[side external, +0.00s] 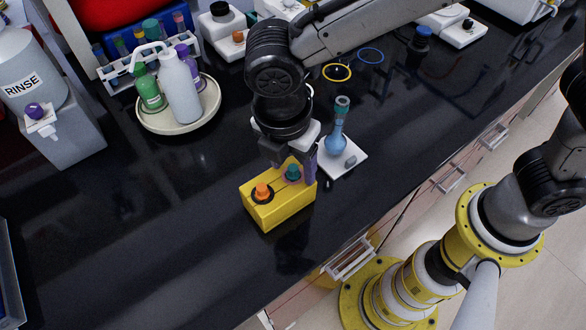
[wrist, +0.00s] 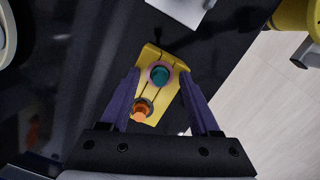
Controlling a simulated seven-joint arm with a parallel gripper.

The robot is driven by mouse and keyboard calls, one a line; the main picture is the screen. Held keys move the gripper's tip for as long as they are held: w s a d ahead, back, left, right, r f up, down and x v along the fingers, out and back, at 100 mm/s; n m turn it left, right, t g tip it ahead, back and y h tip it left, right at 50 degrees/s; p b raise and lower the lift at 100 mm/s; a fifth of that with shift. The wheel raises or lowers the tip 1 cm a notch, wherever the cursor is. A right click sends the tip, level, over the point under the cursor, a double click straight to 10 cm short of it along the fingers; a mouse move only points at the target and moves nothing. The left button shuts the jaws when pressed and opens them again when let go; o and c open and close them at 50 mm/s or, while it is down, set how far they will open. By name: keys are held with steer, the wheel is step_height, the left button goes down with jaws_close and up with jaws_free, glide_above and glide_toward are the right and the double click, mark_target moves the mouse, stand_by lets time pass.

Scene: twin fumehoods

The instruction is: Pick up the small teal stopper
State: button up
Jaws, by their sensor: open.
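The small teal stopper (side external: 292,173) sits upright in a purple-ringed hole at one end of the yellow block (side external: 278,208). In the wrist view the teal stopper (wrist: 160,75) lies between my fingertips with a gap on either side. An orange stopper (side external: 262,191) sits in the block's other hole; it also shows in the wrist view (wrist: 140,112), nearer my gripper's base. My gripper (side external: 292,170) is open, pointing down over the teal end, its purple fingers on either side of the stopper. It holds nothing. Exact fingertip height above the block is hard to tell.
A blue flask (side external: 336,143) stands on a white pad (side external: 355,153) close behind my gripper, with a grey piece beside it. A round tray (side external: 150,124) with bottles is at the back left. The black bench left of the block is clear; its front edge is near.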

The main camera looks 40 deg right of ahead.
jaws_close()
steer(key=shift+r, duration=0.15)
stand_by(0.4)
steer(key=shift+r, duration=0.65)
steer(key=s+d+r, duration=1)
steer(key=r, duration=0.2)
steer(key=w+d+r, duration=0.2)
steer(key=w+r, duration=0.1)
steer(key=w, duration=0.9)
steer(key=shift+w+r, duration=0.2)
steer(key=shift+w, duration=0.1)
